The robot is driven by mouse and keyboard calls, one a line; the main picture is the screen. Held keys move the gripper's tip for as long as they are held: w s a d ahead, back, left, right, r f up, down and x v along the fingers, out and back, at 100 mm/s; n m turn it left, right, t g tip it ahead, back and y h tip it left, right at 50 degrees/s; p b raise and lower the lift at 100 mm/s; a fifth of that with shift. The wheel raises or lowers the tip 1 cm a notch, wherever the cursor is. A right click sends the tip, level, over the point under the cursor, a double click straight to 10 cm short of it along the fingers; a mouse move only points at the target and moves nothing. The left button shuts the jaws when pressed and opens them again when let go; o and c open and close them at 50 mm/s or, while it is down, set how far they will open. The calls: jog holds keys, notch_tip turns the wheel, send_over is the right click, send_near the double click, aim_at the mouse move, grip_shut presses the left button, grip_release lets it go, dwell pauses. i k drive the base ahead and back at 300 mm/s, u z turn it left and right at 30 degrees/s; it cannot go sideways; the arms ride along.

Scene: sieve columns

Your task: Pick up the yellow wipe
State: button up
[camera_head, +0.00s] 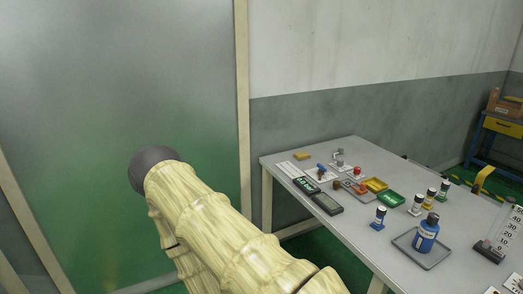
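A small flat yellow piece (301,156), which looks like the yellow wipe, lies at the far left corner of the grey table (295,247). Nothing covers it. My arm (215,225), in a pale ribbed cover with a dark rounded end, rises in front at the left, well apart from the table top. No gripper fingers show in this view.
Several small bottles and a blue bottle (427,232) on a grey tray (407,236) stand nearer. A wall and a translucent panel (120,80) stand behind.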

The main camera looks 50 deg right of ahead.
aim_at(302, 155)
jog(key=z, duration=0.15)
jog(key=i, duration=1.4)
jog(key=z, duration=1.4)
jog(key=i, duration=0.75)
jog(key=z, duration=0.8)
